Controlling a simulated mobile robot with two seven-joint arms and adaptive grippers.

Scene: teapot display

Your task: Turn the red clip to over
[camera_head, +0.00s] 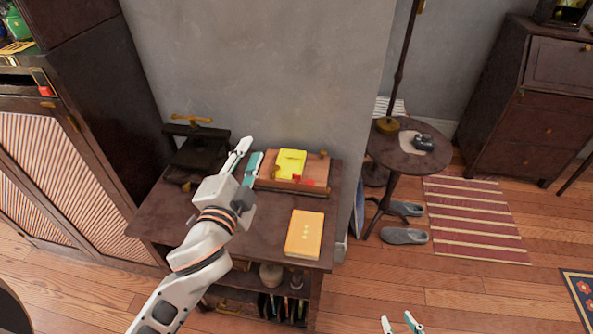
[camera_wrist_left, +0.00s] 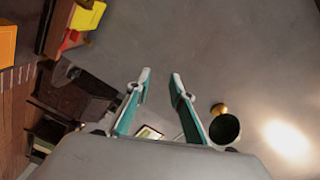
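Small red pieces (camera_head: 308,183), possibly the red clip, show at the front edge of a wooden board (camera_head: 267,184) beside a yellow item (camera_head: 291,163); I cannot make out their exact shape. In the left wrist view, red (camera_wrist_left: 71,40) shows against the yellow item (camera_wrist_left: 88,17) at the upper left. My left gripper (camera_head: 248,163) is open and empty, above the dark table just left of the board; its fingers (camera_wrist_left: 160,80) show apart in the left wrist view. My right gripper (camera_head: 400,321) is at the bottom edge, fingers apart, mostly out of view.
An orange-yellow book (camera_head: 305,234) lies on the dark table (camera_head: 270,237) in front of the board. A black press with a brass handle (camera_head: 192,120) stands behind left. A round side table (camera_head: 385,150) with a lamp pole stands right.

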